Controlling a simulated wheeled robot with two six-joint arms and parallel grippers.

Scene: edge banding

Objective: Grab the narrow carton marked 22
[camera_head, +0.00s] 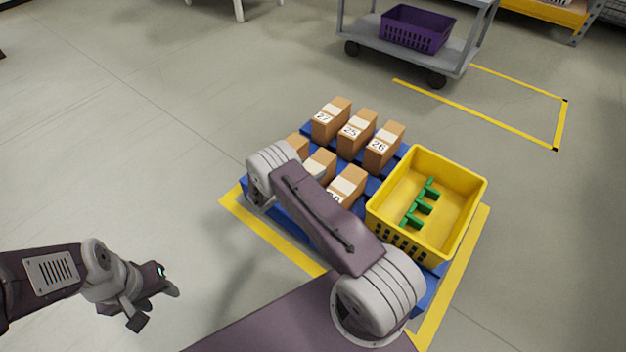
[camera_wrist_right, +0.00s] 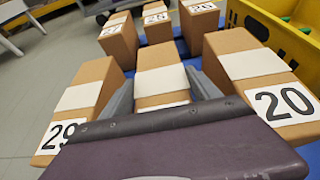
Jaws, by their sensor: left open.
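Narrow brown cartons with white labels stand in two rows on a blue pallet (camera_head: 288,222). I cannot read a 22 on any of them. In the right wrist view, the near middle carton (camera_wrist_right: 160,58) has its number hidden by my gripper; it also shows in the head view (camera_head: 322,160). My right gripper (camera_wrist_right: 158,82) has one finger on each side of this carton. Whether the fingers press on it is not clear. In the head view my right arm hides that gripper. My left gripper (camera_head: 157,306) is open and empty over the floor at the lower left.
Carton 29 (camera_wrist_right: 88,92) and carton 20 (camera_wrist_right: 255,65) stand close on either side. Cartons 27 (camera_head: 332,118), 25 (camera_head: 357,133) and 26 (camera_head: 384,146) form the far row. A yellow crate (camera_head: 474,190) with a green part stands at the right. A grey cart (camera_head: 455,68) stands behind.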

